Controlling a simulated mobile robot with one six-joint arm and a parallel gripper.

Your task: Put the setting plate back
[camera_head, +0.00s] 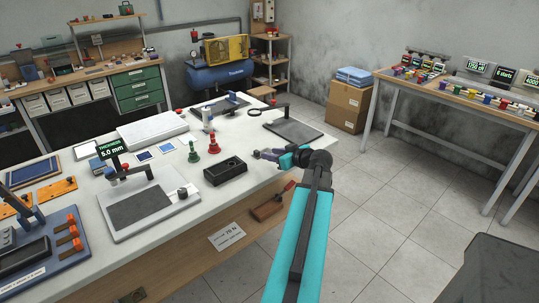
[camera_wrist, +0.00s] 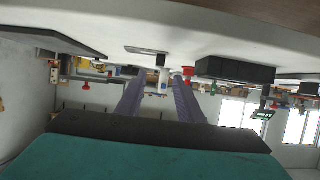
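My gripper (camera_head: 262,154) is over the right edge of the white workbench (camera_head: 180,233), just right of a black block with a recess (camera_head: 226,171). In the upside-down wrist view, its two grey-purple fingers (camera_wrist: 157,80) are apart, with nothing visible between them. A thickness gauge (camera_head: 150,205) with a dark plate on a pale base stands at the front of the bench; its display (camera_head: 112,148) reads 5.0 mm. Small blue-edged plates (camera_head: 142,156) (camera_head: 166,147) lie behind it. I cannot tell which piece is the setting plate.
Green (camera_head: 193,152) and red (camera_head: 214,143) handled pieces stand near the black block. A dark plate with a stand (camera_head: 293,131) is at the bench's right corner. Orange parts (camera_head: 57,190) and a blue fixture (camera_head: 45,262) fill the left.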

